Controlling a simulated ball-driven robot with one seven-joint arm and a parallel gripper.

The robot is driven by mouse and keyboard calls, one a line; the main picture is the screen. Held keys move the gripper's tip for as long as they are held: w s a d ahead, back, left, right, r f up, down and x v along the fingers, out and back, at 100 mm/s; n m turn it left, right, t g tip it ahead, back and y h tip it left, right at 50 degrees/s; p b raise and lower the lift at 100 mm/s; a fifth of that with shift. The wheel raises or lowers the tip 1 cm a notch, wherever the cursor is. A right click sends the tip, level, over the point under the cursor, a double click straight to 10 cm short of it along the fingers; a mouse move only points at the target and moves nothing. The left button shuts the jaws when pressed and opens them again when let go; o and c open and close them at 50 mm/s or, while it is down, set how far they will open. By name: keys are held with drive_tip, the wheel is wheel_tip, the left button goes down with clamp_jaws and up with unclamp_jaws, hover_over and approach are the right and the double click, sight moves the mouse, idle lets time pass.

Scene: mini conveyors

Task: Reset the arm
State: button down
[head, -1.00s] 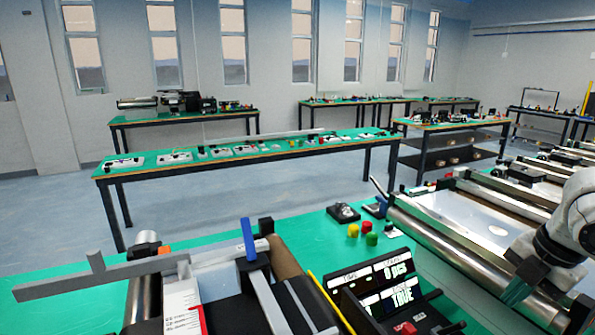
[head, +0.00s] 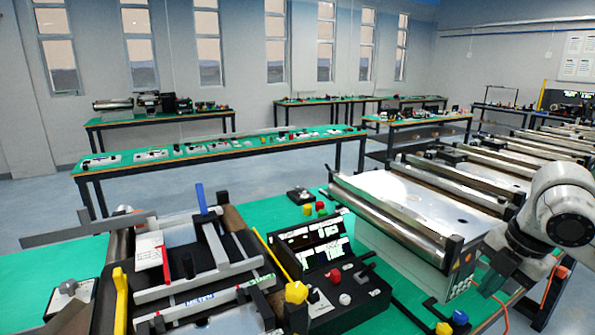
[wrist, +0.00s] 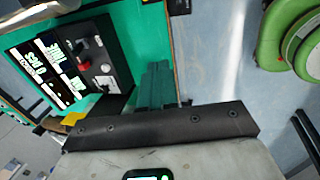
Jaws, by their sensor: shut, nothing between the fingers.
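My gripper shows in the wrist view (wrist: 156,84) with its teal fingers close together and nothing between them. In the head view my arm comes in from the right edge, and the hand hangs low at the right end of the near conveyor (head: 385,213). The fingertips are hard to make out there. In the wrist view the fingers point across the green table edge, beside the control box (wrist: 95,60), and appear apart from it.
The control box with its lit display (head: 312,240) stands on the green table, with buttons in front. A small conveyor (head: 190,262) is left of it. Behind are more benches (head: 215,150) and open floor. In the wrist view a green-and-white round part (wrist: 285,40) is at upper right.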

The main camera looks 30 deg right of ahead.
drive_tip(key=w+a+r+m+t+y, duration=0.25)
drive_tip(key=w+a+t, duration=0.25)
drive_tip(key=w+a, duration=0.8)
drive_tip(key=w+a+f+m+y, duration=0.2)
drive_tip(key=w+a+f+m, duration=0.1)
drive_tip(key=a+f+m, duration=0.45)
drive_tip(key=s+a+f+m+g+h, duration=0.1)
drive_tip(key=s+a+f+m, duration=0.1)
drive_tip(key=s+a+f, duration=0.3)
drive_tip(key=s+a+f+m+g, duration=0.1)
drive_tip(key=s+f, duration=0.1)
drive_tip(key=f, duration=0.4)
drive_tip(key=s+a+f+m+g+h, duration=0.1)
drive_tip(key=s+a+f+m, duration=0.1)
drive_tip(key=s+a+f, duration=0.3)
drive_tip(key=s+d+f+m+g+h, duration=0.1)
drive_tip(key=s+d+f+g, duration=0.1)
drive_tip(key=s, duration=0.5)
drive_tip(key=s+d+f+m+g+h, duration=0.1)
drive_tip(key=s+d+f, duration=0.3)
drive_tip(key=s+f, duration=0.3)
drive_tip(key=shift+s+m+g, duration=0.4)
drive_tip(key=shift+s, duration=0.1)
